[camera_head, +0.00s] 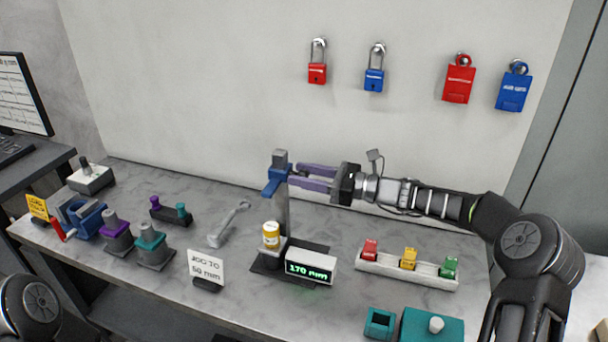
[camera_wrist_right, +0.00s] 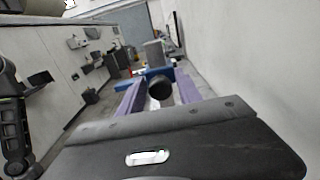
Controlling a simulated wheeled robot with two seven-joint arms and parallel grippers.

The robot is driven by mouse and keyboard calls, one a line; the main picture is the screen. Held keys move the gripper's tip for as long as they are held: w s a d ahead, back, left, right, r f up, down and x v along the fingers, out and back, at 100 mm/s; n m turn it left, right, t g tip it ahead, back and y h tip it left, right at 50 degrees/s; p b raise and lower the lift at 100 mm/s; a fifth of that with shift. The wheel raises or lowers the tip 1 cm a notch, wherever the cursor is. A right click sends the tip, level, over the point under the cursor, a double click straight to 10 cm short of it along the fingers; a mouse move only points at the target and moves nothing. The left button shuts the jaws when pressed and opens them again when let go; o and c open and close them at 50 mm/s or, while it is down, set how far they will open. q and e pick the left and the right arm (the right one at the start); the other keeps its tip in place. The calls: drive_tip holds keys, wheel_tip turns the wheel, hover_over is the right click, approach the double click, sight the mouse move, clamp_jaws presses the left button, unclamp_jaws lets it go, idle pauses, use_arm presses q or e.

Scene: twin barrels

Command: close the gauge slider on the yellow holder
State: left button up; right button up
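The gauge has a grey upright post (camera_head: 282,215) with a blue slider (camera_head: 272,184) near its top. Below stands a yellow and white cylinder (camera_head: 271,236) on a dark support, apart from the slider. A display (camera_head: 310,266) in front reads 170 mm. My right gripper (camera_head: 294,174) reaches in from the right at slider height, its purple fingers spread. In the right wrist view, a dark round knob (camera_wrist_right: 160,88) lies between the fingers, with the blue slider (camera_wrist_right: 130,84) behind it. Gaps show beside the knob; contact is unclear. My left gripper is out of view.
A sign (camera_head: 206,267) reads "JOG TO 50 mm". A wrench (camera_head: 229,224) lies left of the gauge. Purple and teal blocks (camera_head: 150,247) stand left. Padlocks (camera_head: 374,80) hang on the wall.

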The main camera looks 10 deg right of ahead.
clamp_jaws()
wheel_tip(320, 180, down, 9)
drive_tip(key=b, duration=0.5)
drive_tip(key=shift+f, duration=0.5)
drive_tip(key=shift+o, duration=1.1)
unclamp_jaws()
drive_tip(key=shift+r, duration=0.1)
drive_tip(key=b+v, duration=0.1)
drive_tip(key=v, duration=0.6)
drive_tip(key=shift+s+d+b, duration=0.25)
drive_tip(key=shift+d+b, duration=0.1)
drive_tip(key=shift+b, duration=0.05)
